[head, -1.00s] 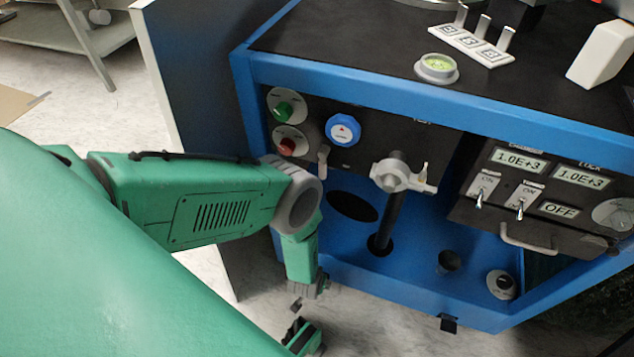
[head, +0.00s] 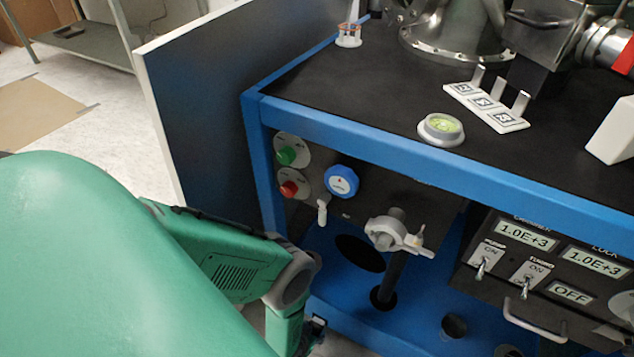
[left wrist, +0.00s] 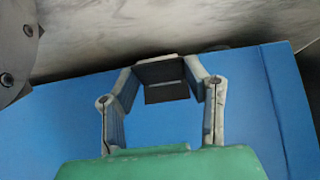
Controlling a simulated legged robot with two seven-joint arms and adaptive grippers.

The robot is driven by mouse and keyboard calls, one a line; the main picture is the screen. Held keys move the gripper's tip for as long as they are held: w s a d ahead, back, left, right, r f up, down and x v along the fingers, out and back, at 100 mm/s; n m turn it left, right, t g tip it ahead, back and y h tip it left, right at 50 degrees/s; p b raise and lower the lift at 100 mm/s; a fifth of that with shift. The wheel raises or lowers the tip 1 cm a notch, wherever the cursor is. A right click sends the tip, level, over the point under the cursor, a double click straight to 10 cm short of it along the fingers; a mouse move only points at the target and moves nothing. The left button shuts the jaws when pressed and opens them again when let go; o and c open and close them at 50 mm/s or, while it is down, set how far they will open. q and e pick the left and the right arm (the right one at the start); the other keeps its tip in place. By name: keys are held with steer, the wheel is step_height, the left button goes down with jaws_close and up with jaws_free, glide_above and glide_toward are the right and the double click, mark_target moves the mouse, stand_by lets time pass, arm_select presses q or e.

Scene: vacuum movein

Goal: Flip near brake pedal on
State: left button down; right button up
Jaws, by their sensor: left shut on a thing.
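The blue cabinet (head: 470,172) stands in front of me with its lower frame partly cut off by the bottom of the head view. My left gripper (head: 316,328) is low at the cabinet's near left part, mostly hidden behind my arm. My right gripper is not in view.
Above my left arm, the front panel has a green button (head: 287,155), a red button (head: 290,188), a blue knob (head: 341,181) and a grey clamp (head: 388,235). Toggle switches and a handle (head: 533,320) are at right. A dark side panel (head: 215,110) stands left of the cabinet.

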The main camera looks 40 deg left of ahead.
arm_select(q)
steer(key=shift+s+a+f+t, duration=0.15)
steer(key=shift+f+t, duration=0.05)
steer(key=shift+t, duration=0.1)
steer(key=shift+d+t+y, duration=0.3)
steer(key=shift+d+t, duration=0.1)
steer(key=shift+t, duration=0.1)
steer(key=shift+a+f, duration=0.15)
steer(key=shift+a, duration=0.1)
steer(key=c, duration=1.1)
jaws_free()
steer(key=shift+o, duration=1.1)
steer(key=shift+d, duration=0.1)
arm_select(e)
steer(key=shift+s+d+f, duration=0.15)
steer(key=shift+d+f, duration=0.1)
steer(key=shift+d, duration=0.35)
arm_select(q)
steer(key=shift+r, duration=0.9)
step_height(320, 180, up, 8)
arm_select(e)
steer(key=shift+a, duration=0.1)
